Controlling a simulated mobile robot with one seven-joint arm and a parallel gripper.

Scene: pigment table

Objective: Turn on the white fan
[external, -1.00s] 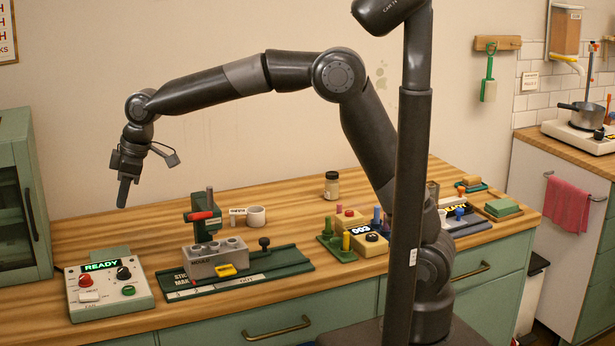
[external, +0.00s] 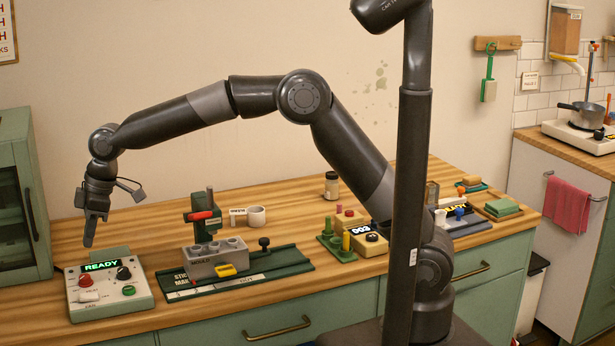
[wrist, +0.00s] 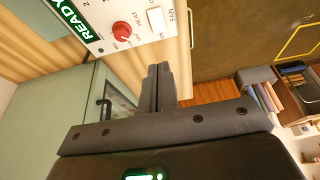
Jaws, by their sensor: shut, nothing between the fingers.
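A pale control box (external: 112,301) stands at the left front of the counter, with a lit green READY display (external: 100,266). It has a red knob (external: 85,281), a black knob (external: 123,273), a green button (external: 129,291) and a white rocker switch (external: 88,296). In the wrist view the white switch (wrist: 156,20) has the word FAN beside it, next to the red HEAT knob (wrist: 121,30). My gripper (external: 88,245) is shut and empty, pointing down above the back of the box. In the wrist view its closed fingers (wrist: 159,70) are apart from the switch.
A green cabinet (external: 14,227) stands close to the left of the box. A grey mold block (external: 215,262) with a red-handled green press (external: 203,222) sits to the right. The counter behind the box is mostly clear.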

